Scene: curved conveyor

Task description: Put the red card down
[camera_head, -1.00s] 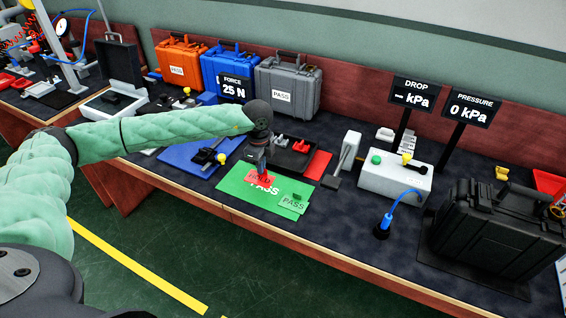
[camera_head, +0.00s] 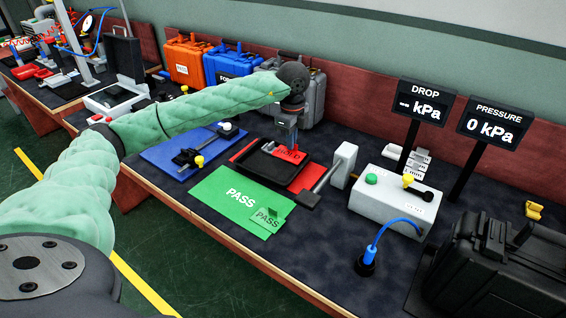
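My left gripper (camera_head: 291,146) reaches in from the left and points down over the back of the red mat. It is shut on the red card (camera_head: 288,154), which is marked HOLD. The card is over or just behind the black tray's far edge; whether it touches anything below I cannot tell. The red mat (camera_head: 306,180) lies flat on the table, partly covered by the black tray (camera_head: 251,170). The green PASS mat (camera_head: 215,188) lies in front, with a small green PASS card (camera_head: 267,215) at its right corner. My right gripper is not in view.
A white box (camera_head: 388,204) with a green button stands to the right, beside a grey lever device (camera_head: 342,165). A blue mat (camera_head: 165,157) with a clamp lies left. Cases (camera_head: 184,62) line the back. A large black case (camera_head: 495,270) fills the front right.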

